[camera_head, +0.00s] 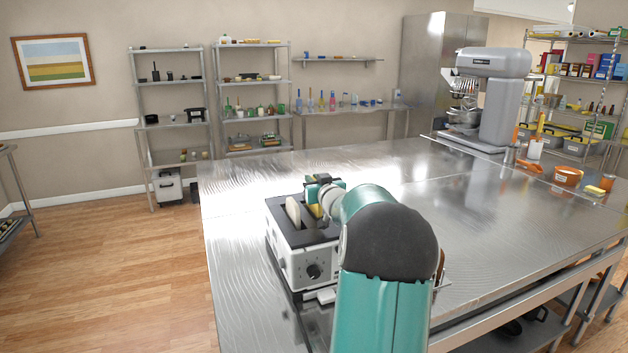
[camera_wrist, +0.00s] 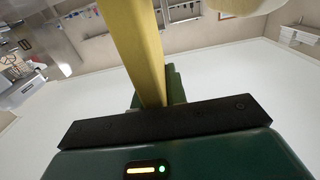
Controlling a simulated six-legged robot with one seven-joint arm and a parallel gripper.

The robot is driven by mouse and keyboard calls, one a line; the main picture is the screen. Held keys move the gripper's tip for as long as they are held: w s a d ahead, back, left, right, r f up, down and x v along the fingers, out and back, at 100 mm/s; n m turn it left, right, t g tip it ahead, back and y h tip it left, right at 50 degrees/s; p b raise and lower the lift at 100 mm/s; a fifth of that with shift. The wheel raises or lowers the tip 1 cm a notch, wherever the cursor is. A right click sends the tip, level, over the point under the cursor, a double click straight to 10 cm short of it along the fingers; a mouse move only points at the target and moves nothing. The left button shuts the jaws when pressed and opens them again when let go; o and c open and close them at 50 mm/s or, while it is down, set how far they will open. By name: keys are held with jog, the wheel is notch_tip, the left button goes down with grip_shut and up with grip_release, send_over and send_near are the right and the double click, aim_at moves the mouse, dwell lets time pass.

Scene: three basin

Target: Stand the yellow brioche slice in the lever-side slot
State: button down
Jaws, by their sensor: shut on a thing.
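The white and black toaster (camera_head: 300,250) stands on the steel table, its dial facing me. A pale bread slice (camera_head: 293,211) stands upright in its left slot. The yellow brioche slice (camera_head: 315,211) shows as a small yellow patch right of it, at the toaster's top; my arm hides the rest. My gripper (camera_head: 322,187) is over the toaster's far part, partly hidden by my arm. In the wrist view, my gripper (camera_wrist: 152,103) is shut on the yellow slice (camera_wrist: 135,45), seen edge-on. I cannot tell how deep the slice sits in the slot.
A pale rounded thing (camera_wrist: 238,5) is close by at the wrist view's top right. The steel table (camera_head: 400,175) is clear behind the toaster. A grey mixer (camera_head: 492,95) and an orange tub (camera_head: 567,177) stand farther right.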

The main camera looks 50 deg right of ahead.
jog(key=shift+f, duration=0.3)
jog(key=c, duration=1.4)
grip_release()
jog(key=shift+f, duration=0.15)
